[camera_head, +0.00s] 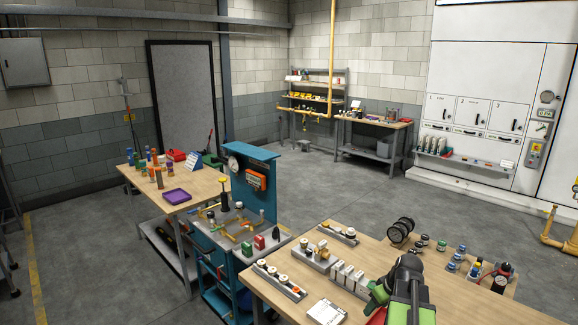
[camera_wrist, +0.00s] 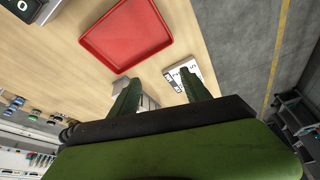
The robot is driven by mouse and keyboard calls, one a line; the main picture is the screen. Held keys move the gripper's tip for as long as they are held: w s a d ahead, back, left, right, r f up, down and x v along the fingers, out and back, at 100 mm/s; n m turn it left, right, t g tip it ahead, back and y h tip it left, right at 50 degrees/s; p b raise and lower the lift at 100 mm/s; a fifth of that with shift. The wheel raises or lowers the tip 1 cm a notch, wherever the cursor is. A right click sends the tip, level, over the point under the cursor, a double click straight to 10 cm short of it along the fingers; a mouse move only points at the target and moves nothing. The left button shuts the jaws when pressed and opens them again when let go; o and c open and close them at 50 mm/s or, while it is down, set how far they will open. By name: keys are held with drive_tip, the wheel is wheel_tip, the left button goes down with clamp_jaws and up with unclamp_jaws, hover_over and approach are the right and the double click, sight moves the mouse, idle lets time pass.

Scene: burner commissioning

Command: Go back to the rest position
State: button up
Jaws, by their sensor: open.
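My gripper (camera_wrist: 160,90) is open in the wrist view. Its two green fingers stand apart with nothing between them, over the wooden workbench (camera_wrist: 90,65). In the head view my green and black arm end (camera_head: 405,295) is at the lower right, over the front workbench (camera_head: 265,293). Its fingertips are not clear in that view. A red tray (camera_wrist: 125,38) lies on the bench beyond the fingers in the wrist view and looks empty. A white printed card (camera_wrist: 183,75) lies close to the right finger in the picture.
The front bench holds a block with round knobs (camera_head: 280,281), a row of grey-white blocks (camera_head: 348,278), a black coil (camera_head: 400,231) and a gauge (camera_head: 498,284). A teal test cart (camera_head: 262,190) and another table (camera_head: 195,184) stand left. Open grey floor (camera_head: 330,190) lies behind.

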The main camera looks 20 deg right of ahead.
drive_tip(key=w+a+f+n+g+b, duration=0.1)
drive_tip(key=w+a+f, duration=0.15)
drive_tip(key=a, duration=0.65)
drive_tip(key=w+a+f+n+y+b, duration=0.15)
drive_tip(key=w+a, duration=0.25)
drive_tip(key=a, duration=0.6)
drive_tip(key=w+a+f+n+g+b, duration=0.1)
drive_tip(key=w+a+f, duration=0.15)
drive_tip(key=a, duration=0.65)
drive_tip(key=s+a+f+m+g+h+b, duration=0.1)
drive_tip(key=s+a+m, duration=0.3)
drive_tip(key=a, duration=0.8)
drive_tip(key=shift+s+a+f+g+h+b, duration=0.15)
drive_tip(key=shift+s+f+g+h+b, duration=0.25)
drive_tip(key=shift+g+b, duration=0.2)
drive_tip(key=shift+r, duration=0.1)
